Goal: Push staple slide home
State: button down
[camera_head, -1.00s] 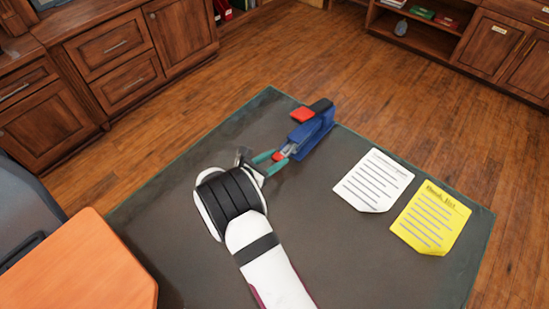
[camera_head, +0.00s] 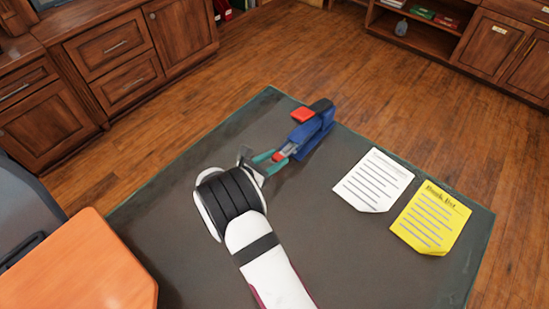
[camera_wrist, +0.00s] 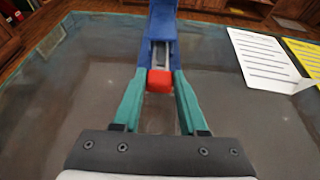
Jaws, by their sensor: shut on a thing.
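A blue stapler (camera_head: 314,130) stands near the far corner of the dark table, with a red part (camera_head: 302,114) and a black part at its far end. Its metal staple slide (camera_head: 289,149) sticks out toward my gripper and ends in a red tip (camera_head: 278,157). In the wrist view the stapler (camera_wrist: 162,22) is straight ahead, with the slide (camera_wrist: 161,54) partly out of it. My gripper (camera_wrist: 159,82) has its two green fingers shut on the red tip (camera_wrist: 159,83), one on each side.
A white sheet (camera_head: 374,181) and a yellow sheet (camera_head: 431,218) lie on the table (camera_head: 330,245) to the right. An orange surface (camera_head: 85,265) is at lower left. The table left of the stapler is clear, and its far edge is close behind it.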

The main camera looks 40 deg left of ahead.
jog(key=shift+w, duration=0.1)
dwell(0.3)
jog(key=w, duration=0.2)
jog(key=shift+w, duration=0.3)
jog(key=shift+c, duration=2.2)
grip_release()
jog(key=v, duration=1.6)
